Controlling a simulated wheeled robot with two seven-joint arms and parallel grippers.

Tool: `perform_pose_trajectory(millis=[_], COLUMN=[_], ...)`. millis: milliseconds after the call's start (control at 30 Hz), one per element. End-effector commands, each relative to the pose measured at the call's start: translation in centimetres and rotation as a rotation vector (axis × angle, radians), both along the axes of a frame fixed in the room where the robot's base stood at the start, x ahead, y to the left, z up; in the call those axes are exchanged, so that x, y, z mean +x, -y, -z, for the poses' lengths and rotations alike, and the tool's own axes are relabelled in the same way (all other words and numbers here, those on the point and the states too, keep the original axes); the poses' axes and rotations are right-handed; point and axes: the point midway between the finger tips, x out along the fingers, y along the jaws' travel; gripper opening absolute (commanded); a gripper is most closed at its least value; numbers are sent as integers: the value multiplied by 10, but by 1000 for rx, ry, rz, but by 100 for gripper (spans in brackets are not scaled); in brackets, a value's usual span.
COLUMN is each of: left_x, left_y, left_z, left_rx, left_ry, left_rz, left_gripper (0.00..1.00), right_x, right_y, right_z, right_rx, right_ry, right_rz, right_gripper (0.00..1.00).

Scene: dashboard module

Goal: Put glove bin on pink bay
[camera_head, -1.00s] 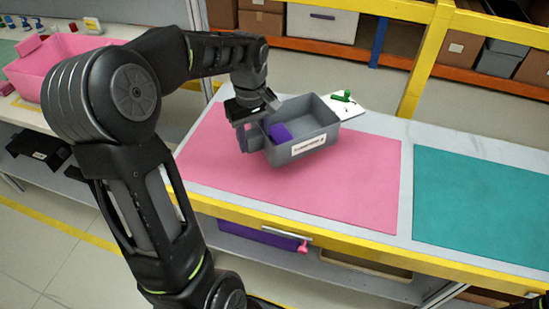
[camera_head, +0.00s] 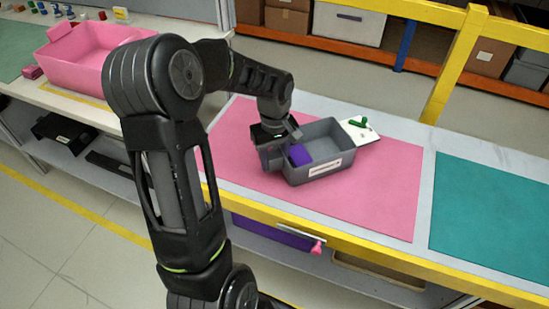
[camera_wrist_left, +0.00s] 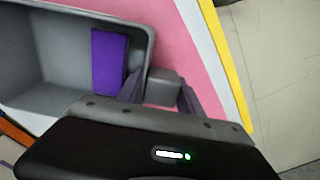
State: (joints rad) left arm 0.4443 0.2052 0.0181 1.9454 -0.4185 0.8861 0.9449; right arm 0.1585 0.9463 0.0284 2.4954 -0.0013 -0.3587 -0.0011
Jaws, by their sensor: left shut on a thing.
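The grey bin (camera_head: 333,166) with a white label on its front is over the middle of the pink bay (camera_head: 388,200), upright and roughly level. It is on the mat or very slightly above it; I cannot tell which. A purple thing (camera_head: 300,154) lies inside at the bin's left end. It also shows in the left wrist view (camera_wrist_left: 109,62). My left gripper (camera_head: 271,160) is shut on the grey block (camera_wrist_left: 165,88) at the bin's left end. My right gripper is not in view.
A white board (camera_head: 360,130) with a green item lies just behind the bin. A teal bay (camera_head: 490,215) is to the right. A pink bin (camera_head: 85,65) stands on the left table. Yellow posts (camera_head: 447,70) stand behind the table. The pink bay's right part is clear.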

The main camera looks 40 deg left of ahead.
Motion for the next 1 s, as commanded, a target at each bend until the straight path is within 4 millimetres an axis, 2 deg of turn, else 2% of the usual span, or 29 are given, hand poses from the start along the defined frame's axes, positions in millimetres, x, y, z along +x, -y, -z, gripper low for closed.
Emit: perform_pose_trajectory(millis=[333, 367, 600, 867, 1000], left_x=[1, 0, 0, 0, 1], left_y=[0, 0, 0, 0, 0], left_z=[4, 3, 2, 2, -5], left_rx=[1, 0, 0, 0, 1], left_ry=[3, 1, 1, 1, 2], left_rz=[1, 1, 1, 1, 0], left_gripper=[0, 45, 65, 65, 65], right_x=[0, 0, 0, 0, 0], right_y=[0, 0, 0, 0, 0], right_z=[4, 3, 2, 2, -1], right_rx=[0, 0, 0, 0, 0], right_ry=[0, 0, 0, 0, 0], right_rz=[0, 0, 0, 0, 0], right_gripper=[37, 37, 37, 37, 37])
